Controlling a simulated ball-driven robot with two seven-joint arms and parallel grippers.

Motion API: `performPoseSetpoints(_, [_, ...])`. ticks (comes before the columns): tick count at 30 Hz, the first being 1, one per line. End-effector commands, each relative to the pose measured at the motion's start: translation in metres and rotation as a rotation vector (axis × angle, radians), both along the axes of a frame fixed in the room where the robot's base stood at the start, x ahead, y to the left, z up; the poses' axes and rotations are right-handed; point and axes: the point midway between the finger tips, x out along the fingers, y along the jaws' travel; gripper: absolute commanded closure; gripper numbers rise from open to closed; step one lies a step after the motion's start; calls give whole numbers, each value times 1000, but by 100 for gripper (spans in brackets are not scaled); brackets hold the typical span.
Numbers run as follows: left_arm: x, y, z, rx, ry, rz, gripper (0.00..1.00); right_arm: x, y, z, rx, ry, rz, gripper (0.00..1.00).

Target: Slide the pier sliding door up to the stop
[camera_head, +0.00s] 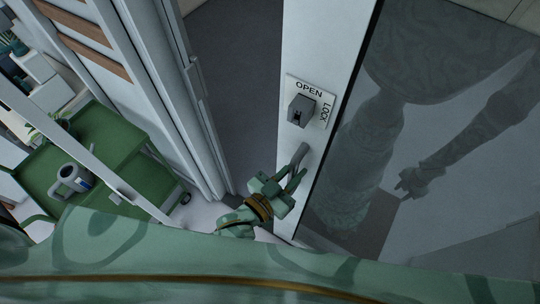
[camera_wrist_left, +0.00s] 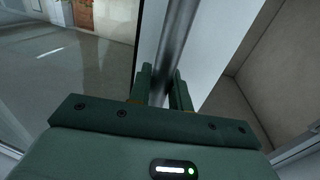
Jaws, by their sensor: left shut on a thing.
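The sliding door (camera_head: 331,40) has a white upright frame and a large dark glass pane (camera_head: 440,130) to its right. A plate marked OPEN and LOCK with a grey latch knob (camera_head: 301,111) sits on the frame. Below it is a grey bar handle (camera_head: 300,155). My left gripper (camera_head: 292,180) is shut on this handle. In the left wrist view the handle (camera_wrist_left: 177,40) runs up from between the fingers (camera_wrist_left: 162,88), with the white door frame (camera_wrist_left: 215,40) beside it. The handle's lower end is hidden by the gripper. My right gripper is not in view.
A white jamb (camera_head: 165,90) stands left of the door, with an opening onto grey floor (camera_head: 235,70) between them. Further left is a green cart (camera_head: 105,135) carrying a grey mug (camera_head: 72,178). The glass reflects my body and an arm.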

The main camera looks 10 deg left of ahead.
Motion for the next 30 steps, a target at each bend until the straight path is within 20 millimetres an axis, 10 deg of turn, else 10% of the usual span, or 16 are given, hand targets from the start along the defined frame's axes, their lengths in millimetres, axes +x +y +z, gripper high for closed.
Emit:
performPoseSetpoints(18, [-6, -17, 0, 1, -2, 5, 100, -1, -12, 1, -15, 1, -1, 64])
performPoseSetpoints(19, [-6, -17, 0, 1, -2, 5, 75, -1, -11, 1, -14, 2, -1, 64])
performPoseSetpoints(21, [-6, -17, 0, 1, -2, 5, 60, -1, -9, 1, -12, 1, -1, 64])
performPoseSetpoints(30, [-6, -17, 0, 2, -1, 4, 60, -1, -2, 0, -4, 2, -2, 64])
